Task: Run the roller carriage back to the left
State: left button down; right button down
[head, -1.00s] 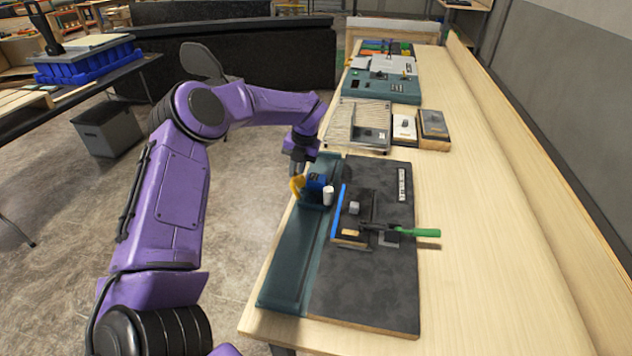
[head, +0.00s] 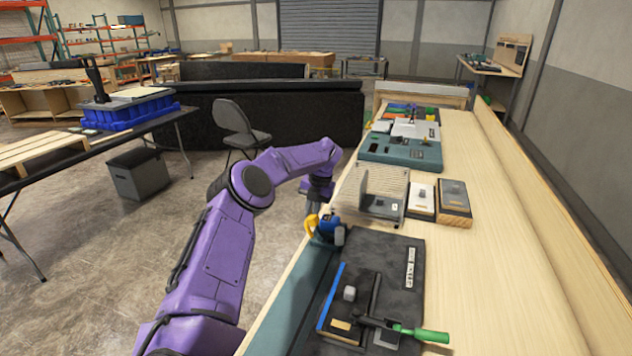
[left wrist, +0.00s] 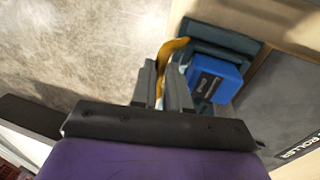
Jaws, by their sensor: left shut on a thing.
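The roller carriage (head: 332,227) is a blue block with a light roller on its right and a yellow-orange handle (head: 311,225) on its left. It stands at the far end of the teal rail (head: 299,300) along the left of the dark board. In the left wrist view the blue carriage (left wrist: 213,80) lies just right of my fingers. My left gripper (left wrist: 161,88) is shut on the handle (left wrist: 172,50), whose top sticks out past the fingertips. In the head view the gripper's tips are largely hidden. My right gripper is not in view.
The bench's right side (head: 505,250) is clear.

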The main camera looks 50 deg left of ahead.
pick_arm(q)
jog(key=shift+w+a+r, duration=0.15)
jog(key=shift+r, duration=0.1)
jog(key=c, duration=1.3)
grip_release()
jog(key=shift+o, duration=0.9)
jog(key=shift+w+f, duration=0.2)
jog(key=shift+f, duration=0.05)
jog(key=b+v, duration=0.1)
jog(key=v, duration=0.9)
jog(key=shift+r, duration=0.25)
